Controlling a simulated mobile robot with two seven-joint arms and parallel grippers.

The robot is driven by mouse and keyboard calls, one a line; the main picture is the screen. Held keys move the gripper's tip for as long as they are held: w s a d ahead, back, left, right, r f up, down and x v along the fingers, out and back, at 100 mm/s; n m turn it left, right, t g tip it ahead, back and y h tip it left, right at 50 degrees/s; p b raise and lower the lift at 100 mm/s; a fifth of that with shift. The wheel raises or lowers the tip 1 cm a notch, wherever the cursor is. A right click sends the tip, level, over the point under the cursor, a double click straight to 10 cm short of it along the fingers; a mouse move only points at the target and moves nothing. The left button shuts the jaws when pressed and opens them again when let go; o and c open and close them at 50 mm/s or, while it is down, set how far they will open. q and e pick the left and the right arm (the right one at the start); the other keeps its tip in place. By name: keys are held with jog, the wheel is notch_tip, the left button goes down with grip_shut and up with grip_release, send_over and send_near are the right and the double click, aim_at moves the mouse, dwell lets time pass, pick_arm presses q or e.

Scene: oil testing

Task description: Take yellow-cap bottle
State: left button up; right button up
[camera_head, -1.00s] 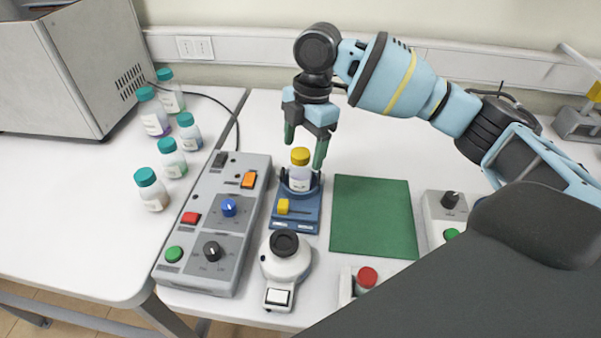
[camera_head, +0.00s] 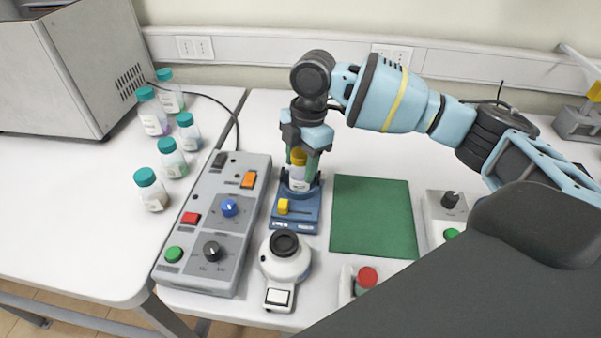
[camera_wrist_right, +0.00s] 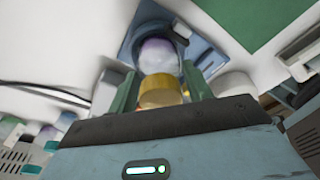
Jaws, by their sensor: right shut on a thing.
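The yellow-cap bottle (camera_head: 299,173) stands upright in the blue holder (camera_head: 296,215) that has a yellow button on its front. My right gripper (camera_head: 302,165) reaches down from above and is shut on the bottle, with its green fingers on either side near the cap. The right wrist view shows the yellow cap (camera_wrist_right: 162,91) between the two fingers, with the bottle's pale purple body behind it in the holder. My left gripper is not in view.
A grey control box (camera_head: 216,225) stands left of the holder and a white device with a black knob (camera_head: 287,260) in front. A green mat (camera_head: 374,217) lies to the right. Several teal-cap bottles (camera_head: 152,189) stand on the left table.

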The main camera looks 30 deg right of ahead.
jog(key=shift+r, duration=0.1)
notch_tip(320, 180, up, 10)
dwell(0.6)
